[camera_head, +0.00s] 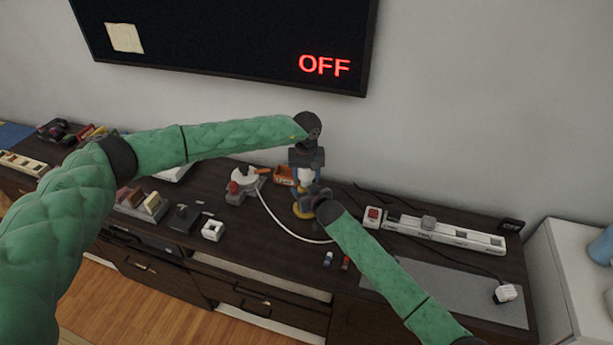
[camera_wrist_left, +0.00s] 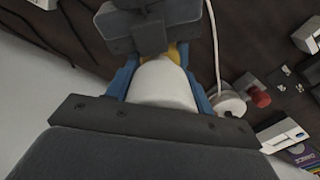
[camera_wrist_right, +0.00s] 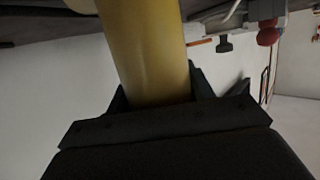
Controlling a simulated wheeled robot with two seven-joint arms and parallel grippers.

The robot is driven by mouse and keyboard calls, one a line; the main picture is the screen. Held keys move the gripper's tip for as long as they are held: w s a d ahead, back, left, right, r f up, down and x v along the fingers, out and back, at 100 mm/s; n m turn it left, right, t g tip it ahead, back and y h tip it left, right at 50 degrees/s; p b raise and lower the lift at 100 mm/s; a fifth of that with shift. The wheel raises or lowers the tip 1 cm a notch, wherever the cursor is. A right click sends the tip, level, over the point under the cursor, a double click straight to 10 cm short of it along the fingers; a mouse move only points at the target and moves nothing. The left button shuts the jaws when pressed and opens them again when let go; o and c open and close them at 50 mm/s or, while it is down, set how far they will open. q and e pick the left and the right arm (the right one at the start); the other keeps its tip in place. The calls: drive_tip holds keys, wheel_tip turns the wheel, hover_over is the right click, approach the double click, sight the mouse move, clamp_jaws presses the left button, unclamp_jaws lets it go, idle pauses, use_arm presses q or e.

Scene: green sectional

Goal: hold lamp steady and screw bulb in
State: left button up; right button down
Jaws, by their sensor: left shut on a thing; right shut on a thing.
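The lamp is yellow; its base (camera_head: 301,211) stands on the dark cabinet top. My right gripper (camera_head: 318,198) comes in from the right and is shut on the yellow lamp stem, which fills the right wrist view (camera_wrist_right: 147,50). My left gripper (camera_head: 305,172) points down from above and is shut on the white bulb (camera_head: 306,176). In the left wrist view the bulb (camera_wrist_left: 165,88) sits between blue fingers, with yellow just beyond its far end. The two grippers are close together. The joint between bulb and lamp is hidden, so I cannot tell whether the bulb is seated.
A white round device with a red knob (camera_head: 233,187) stands left of the lamp; its white cable (camera_head: 280,225) curves in front. An orange box (camera_head: 284,176) is close behind. A power strip (camera_head: 445,233) and grey mat (camera_head: 460,288) lie right. A wall screen (camera_head: 230,40) reads OFF.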

idle(0.3)
use_arm(q)
drive_tip(key=o, duration=1)
drive_tip(key=shift+c, duration=0.2)
drive_tip(key=shift+r, duration=0.1)
drive_tip(key=shift+r, duration=2.2)
drive_tip(key=shift+o, duration=0.5)
